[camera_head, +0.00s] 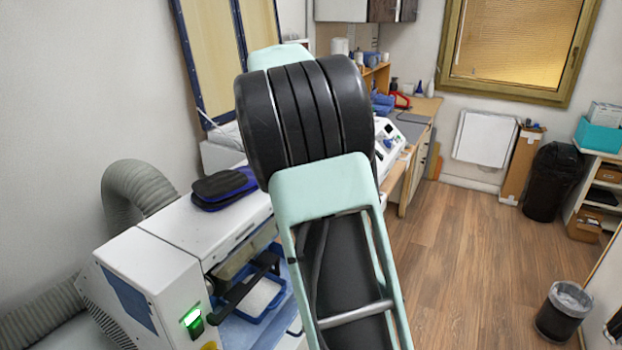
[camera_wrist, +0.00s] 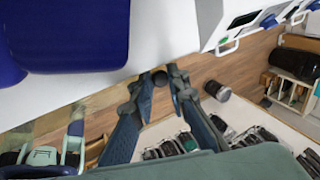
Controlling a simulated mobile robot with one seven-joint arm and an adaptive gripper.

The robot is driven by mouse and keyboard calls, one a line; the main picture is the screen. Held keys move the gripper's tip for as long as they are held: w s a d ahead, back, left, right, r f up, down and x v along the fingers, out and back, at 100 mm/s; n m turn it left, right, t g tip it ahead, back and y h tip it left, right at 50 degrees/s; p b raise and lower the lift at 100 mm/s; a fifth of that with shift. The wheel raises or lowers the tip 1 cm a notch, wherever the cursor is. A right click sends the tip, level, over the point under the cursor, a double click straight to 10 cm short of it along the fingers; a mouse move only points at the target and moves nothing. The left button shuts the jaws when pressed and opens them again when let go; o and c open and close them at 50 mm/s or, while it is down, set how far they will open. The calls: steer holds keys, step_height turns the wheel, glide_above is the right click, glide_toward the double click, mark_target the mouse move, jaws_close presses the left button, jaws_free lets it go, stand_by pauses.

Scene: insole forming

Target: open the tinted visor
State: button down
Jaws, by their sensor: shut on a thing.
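The tinted visor (camera_head: 236,261) is a see-through, brownish panel on the front of the white machine (camera_head: 170,262), above a blue tray (camera_head: 262,297). A dark bar (camera_head: 238,294) runs along its lower edge. In the wrist view the tinted visor (camera_wrist: 98,103) shows beside the white housing. My gripper (camera_wrist: 161,80) has its two fingertips closed around a small dark round piece, which looks like the visor's handle, at the housing's edge. The fingertips partly cover it. In the head view my arm hides the gripper.
A black and blue pad (camera_head: 224,187) lies on top of the machine. A grey hose (camera_head: 136,192) rises behind it. A workbench with a white device (camera_head: 390,143) stands beyond my arm.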

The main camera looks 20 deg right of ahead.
steer(key=shift+w+r, duration=0.15)
stand_by(0.3)
steer(key=c, duration=2.2)
jaws_free()
steer(key=v, duration=1.2)
